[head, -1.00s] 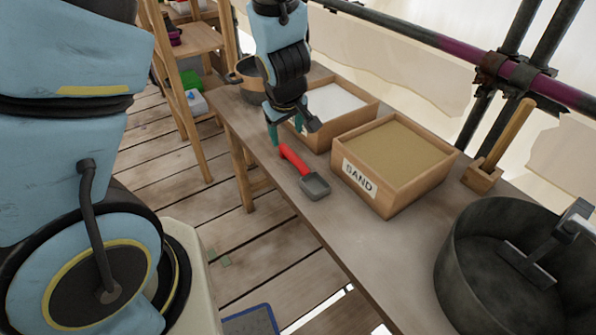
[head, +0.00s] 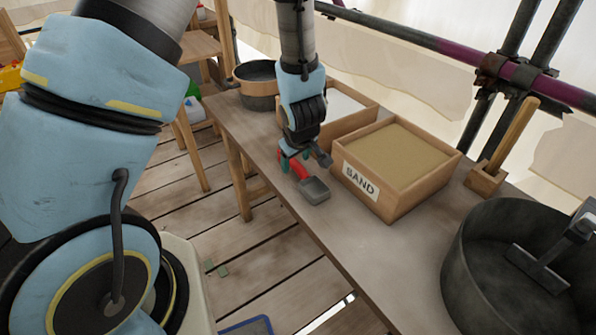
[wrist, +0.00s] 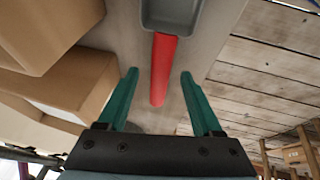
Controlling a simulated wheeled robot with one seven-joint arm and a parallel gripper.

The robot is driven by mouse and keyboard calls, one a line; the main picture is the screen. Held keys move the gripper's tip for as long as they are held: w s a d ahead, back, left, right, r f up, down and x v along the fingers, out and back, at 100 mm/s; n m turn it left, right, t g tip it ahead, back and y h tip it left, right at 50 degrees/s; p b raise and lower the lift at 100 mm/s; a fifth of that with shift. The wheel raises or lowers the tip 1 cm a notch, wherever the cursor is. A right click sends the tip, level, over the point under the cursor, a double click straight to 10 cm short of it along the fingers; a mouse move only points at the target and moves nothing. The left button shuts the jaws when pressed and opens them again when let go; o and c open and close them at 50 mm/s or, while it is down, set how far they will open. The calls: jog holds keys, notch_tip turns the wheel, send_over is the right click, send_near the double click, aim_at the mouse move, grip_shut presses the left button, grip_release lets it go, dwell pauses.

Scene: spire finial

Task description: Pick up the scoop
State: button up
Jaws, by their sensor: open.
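The scoop (head: 314,190) lies on the wooden table, with a grey square pan and a red handle. Its pan points toward the front of the table in the head view. In the wrist view the red handle (wrist: 163,70) runs between the two green fingers of my gripper (wrist: 158,88), with a gap on each side. My gripper (head: 292,163) is open and around or just above the handle in the head view; its exact height is unclear. The fingers partly hide the handle there.
The box labelled SAND (head: 395,165) stands close right of the scoop, with a box of white material (head: 345,108) behind it. A dark pot (head: 258,85) stands at the far end. A large dark drum (head: 520,265) and a wooden-handled tool (head: 505,145) are at right.

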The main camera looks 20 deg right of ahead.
jog(key=shift+x, duration=0.8)
jog(key=shift+c, duration=0.2)
grip_shut()
